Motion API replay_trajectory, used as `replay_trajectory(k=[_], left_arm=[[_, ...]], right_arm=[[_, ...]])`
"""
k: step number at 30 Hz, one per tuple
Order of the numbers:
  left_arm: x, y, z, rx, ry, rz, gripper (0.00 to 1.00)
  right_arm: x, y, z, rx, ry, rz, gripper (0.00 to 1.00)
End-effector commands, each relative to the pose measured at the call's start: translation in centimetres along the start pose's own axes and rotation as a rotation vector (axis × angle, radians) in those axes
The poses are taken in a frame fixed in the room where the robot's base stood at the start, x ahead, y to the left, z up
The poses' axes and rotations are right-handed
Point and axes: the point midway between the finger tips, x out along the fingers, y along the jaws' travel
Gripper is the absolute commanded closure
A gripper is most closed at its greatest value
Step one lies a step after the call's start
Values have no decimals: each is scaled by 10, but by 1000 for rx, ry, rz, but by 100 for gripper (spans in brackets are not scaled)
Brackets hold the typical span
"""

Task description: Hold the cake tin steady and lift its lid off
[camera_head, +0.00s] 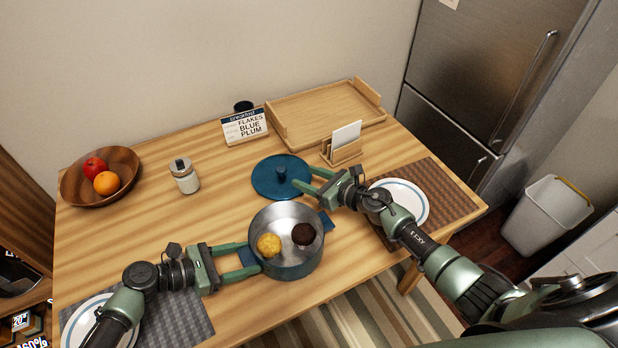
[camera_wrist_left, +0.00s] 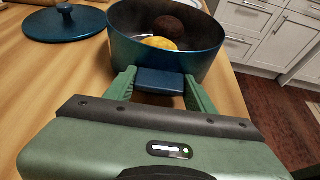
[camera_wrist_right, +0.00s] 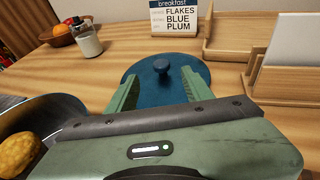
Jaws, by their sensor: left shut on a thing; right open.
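The cake tin (camera_head: 287,262) is a round blue pot with a grey inside and side handles, standing uncovered near the table's front edge. A yellow cake (camera_head: 268,245) and a dark brown cake (camera_head: 303,234) lie in it. My left gripper (camera_head: 248,262) is shut on the tin's left handle, which shows between the fingers in the left wrist view (camera_wrist_left: 160,82). The blue lid (camera_head: 270,182) with its round knob (camera_head: 281,173) lies on the table behind the tin. My right gripper (camera_head: 306,180) is open beside the lid, its fingers apart and pointing toward the knob (camera_wrist_right: 161,66), not touching it.
A breakfast sign (camera_head: 245,126), a dark cup (camera_head: 243,106), a wooden tray (camera_head: 325,112) and a card holder (camera_head: 342,151) stand behind. A jar (camera_head: 184,177) and fruit bowl (camera_head: 100,178) are at left. Plates on mats lie at front left and right (camera_head: 402,199).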

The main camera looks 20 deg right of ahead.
Motion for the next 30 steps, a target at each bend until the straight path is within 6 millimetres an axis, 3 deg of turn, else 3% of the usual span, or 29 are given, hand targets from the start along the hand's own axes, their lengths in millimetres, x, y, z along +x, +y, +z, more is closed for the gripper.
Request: replay_trajectory(k=[9,10,12,23,30], left_arm=[[0,0,0,1,1,-1,99],[0,0,0,1,1,-1,37],[0,0,0,0,1,0,20],[-3,0,0,0,1,0,20],[-38,0,-2,0,4,2,20]], right_arm=[[0,0,0,0,0,0,49],[0,0,0,0,0,0,49],[0,0,0,0,0,0,49],[0,0,0,0,0,0,49],[0,0,0,0,0,0,49]])
